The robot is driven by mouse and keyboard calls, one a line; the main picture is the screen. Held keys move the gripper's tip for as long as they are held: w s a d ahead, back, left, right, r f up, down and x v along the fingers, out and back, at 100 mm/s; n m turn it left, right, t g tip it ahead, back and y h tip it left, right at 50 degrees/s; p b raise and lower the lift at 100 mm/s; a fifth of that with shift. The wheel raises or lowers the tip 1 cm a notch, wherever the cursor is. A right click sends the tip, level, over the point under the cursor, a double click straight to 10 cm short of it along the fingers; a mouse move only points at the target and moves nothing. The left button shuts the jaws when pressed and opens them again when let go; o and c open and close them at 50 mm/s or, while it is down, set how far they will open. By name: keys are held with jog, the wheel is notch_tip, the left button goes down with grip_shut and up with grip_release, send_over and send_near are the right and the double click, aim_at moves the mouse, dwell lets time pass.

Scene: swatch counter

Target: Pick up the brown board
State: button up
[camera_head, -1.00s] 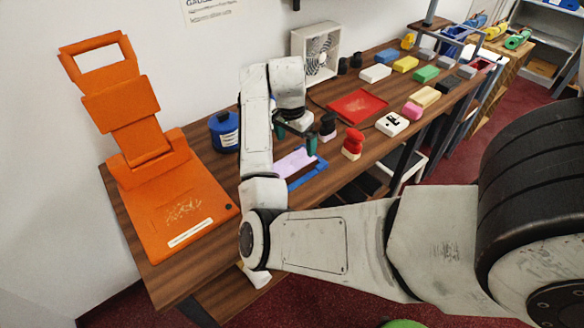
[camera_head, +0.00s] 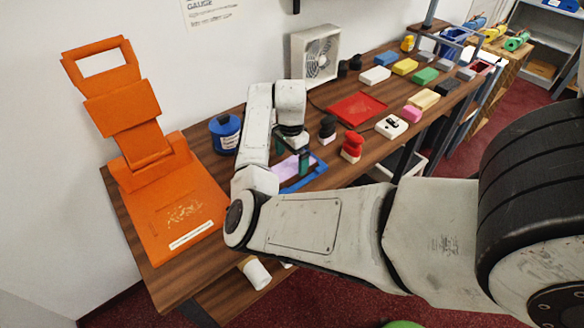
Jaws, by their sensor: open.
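I cannot make out a separate brown board; the nearest in colour is a tan block (camera_head: 423,100) among the coloured blocks on the right of the counter. My gripper (camera_head: 291,157) is open and points down over a light purple sheet (camera_head: 287,170) in a blue tray (camera_head: 306,180). Its dark green fingers stand apart, one in front of the sheet's right part. Whether they touch the sheet cannot be told. My arm hides part of the tray and counter.
Black-topped (camera_head: 327,127) and red-topped (camera_head: 352,145) stamps stand right of my gripper. Several blocks lie beyond.

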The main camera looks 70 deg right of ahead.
aim_at(292, 166)
jog(key=shift+s+f, duration=0.15)
jog(key=shift+f, duration=1.55)
jog(key=c, duration=1.1)
jog(key=shift+r, duration=0.1)
